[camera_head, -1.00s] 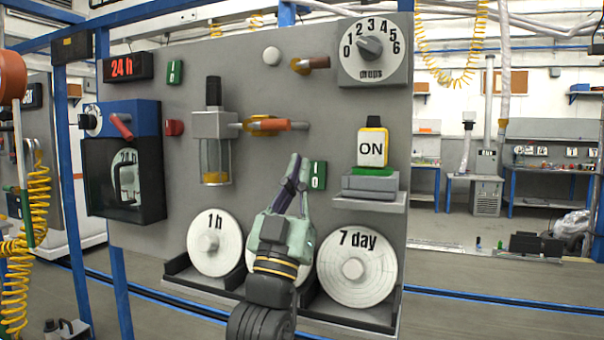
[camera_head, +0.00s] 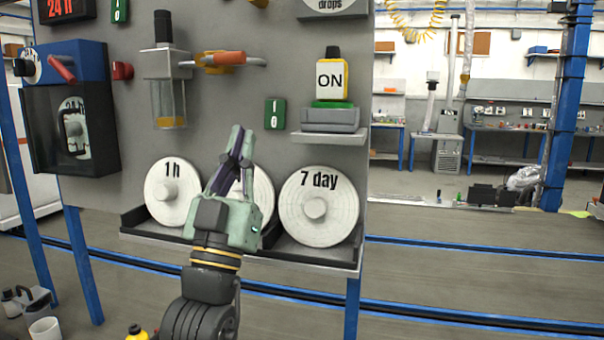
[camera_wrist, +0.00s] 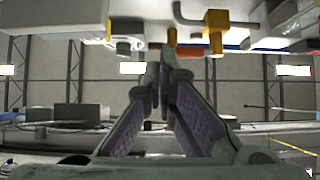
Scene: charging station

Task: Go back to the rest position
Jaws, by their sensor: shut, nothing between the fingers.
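My gripper (camera_head: 236,140) is green-grey with dark purple finger pads. It points up in front of the grey panel, its fingertips together and nothing between them. In the wrist view the two fingers (camera_wrist: 163,70) converge at their tips. In the head view my gripper overlaps the middle white disc (camera_head: 263,195), hiding most of its face. Whether it touches anything is hard to tell, but the wrist view shows open space around the fingertips.
The grey panel (camera_head: 225,100) holds the "1 h" disc (camera_head: 172,192), the "7 day" disc (camera_head: 317,208), the ON block (camera_head: 331,80) on a shelf, a green switch (camera_head: 275,114), a valve with an orange handle (camera_head: 222,58) and a blue-black box (camera_head: 70,125). Open floor lies right.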

